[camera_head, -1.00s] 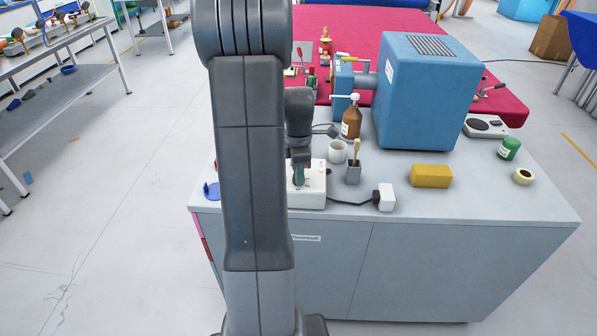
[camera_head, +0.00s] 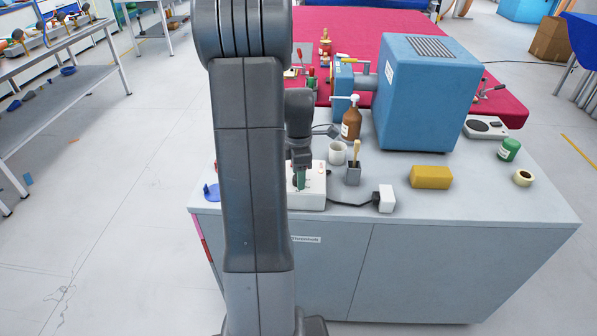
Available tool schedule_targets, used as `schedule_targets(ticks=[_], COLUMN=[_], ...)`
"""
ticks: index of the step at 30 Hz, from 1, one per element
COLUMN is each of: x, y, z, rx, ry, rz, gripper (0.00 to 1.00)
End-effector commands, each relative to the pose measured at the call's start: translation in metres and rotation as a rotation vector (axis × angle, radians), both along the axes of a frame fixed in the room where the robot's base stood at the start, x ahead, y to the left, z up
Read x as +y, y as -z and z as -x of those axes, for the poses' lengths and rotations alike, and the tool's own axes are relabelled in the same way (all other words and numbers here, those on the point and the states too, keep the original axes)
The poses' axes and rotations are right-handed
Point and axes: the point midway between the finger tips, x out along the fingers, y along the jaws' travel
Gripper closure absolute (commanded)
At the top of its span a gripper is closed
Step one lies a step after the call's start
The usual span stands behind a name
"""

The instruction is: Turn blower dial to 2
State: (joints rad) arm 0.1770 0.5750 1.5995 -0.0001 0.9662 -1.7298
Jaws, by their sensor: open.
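A white control box (camera_head: 315,200) sits at the front left of the grey cabinet top, partly hidden behind my arm. A black cable runs from it to a small white block (camera_head: 386,199). My gripper (camera_head: 301,182) points down over the box, its green fingertips low at the box's top face. The gripper is open. The dial itself cannot be made out; the fingers and arm cover that part of the box, so its setting cannot be read. The blue blower housing (camera_head: 430,105) with a top grille stands at the back of the cabinet.
Near the box stand a white cup (camera_head: 338,152), a grey holder with a brush (camera_head: 353,173) and a brown bottle (camera_head: 351,122). A yellow sponge (camera_head: 431,177), tape roll (camera_head: 523,177) and green can (camera_head: 509,149) sit to the right. The front right of the cabinet top (camera_head: 480,205) is clear.

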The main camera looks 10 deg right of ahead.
Motion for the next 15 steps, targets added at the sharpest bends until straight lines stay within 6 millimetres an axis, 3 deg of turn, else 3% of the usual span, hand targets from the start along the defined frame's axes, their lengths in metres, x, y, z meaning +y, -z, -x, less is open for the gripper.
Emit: schedule_targets(ticks=[5, 15], x=[0.000, 0.000], y=[-0.010, -0.083], z=[0.000, -0.001], rx=[-0.001, -0.005], ry=[0.000, 0.000], rz=[0.000, 0.001], gripper=[0.47, 0.47])
